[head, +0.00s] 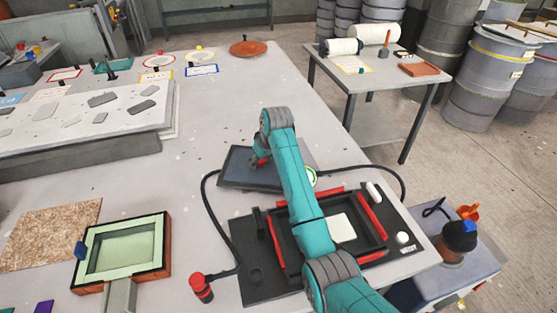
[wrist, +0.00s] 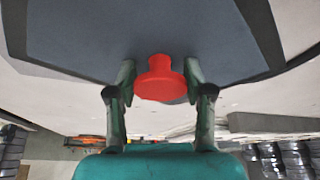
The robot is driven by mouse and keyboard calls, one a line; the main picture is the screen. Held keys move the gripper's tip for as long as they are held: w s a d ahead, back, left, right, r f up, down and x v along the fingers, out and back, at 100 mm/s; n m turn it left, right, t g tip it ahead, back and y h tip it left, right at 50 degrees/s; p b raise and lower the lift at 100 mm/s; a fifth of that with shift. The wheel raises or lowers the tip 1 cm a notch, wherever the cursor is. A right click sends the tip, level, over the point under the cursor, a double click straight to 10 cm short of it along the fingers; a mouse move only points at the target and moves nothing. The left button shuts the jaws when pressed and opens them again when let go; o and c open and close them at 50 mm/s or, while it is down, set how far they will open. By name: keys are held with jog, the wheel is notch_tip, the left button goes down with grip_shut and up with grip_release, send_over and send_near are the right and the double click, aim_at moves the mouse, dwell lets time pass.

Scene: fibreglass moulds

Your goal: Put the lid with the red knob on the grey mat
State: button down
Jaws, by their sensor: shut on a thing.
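My gripper (wrist: 160,82) is shut on the red knob (wrist: 160,80) of the lid, with one finger on each side of it. A flat blue-grey panel with a dark border, which looks like the lid (wrist: 175,28), spreads behind the knob in the wrist view. In the head view this dark panel (head: 237,172) is at mid-table beneath my gripper (head: 262,162), partly hidden by my arm. A lighter grey patch, perhaps the grey mat (head: 302,152), shows just right of my arm. I cannot tell whether the lid touches what lies below it.
A black base with red bars (head: 240,258) stands in front, with a black cable beside it. A green-topped framed mould (head: 125,248) is at front left, and a long grey mould block (head: 95,115) is behind it.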

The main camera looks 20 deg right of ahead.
jog(key=shift+d, duration=1.4)
jog(key=d, duration=0.3)
jog(key=shift+d, duration=0.3)
jog(key=shift+a+f, duration=0.15)
jog(key=shift+f, duration=0.4)
jog(key=shift+f, duration=0.1)
jog(key=shift+c, duration=2.2)
grip_release()
jog(key=shift+f, duration=0.1)
jog(key=v, duration=1.2)
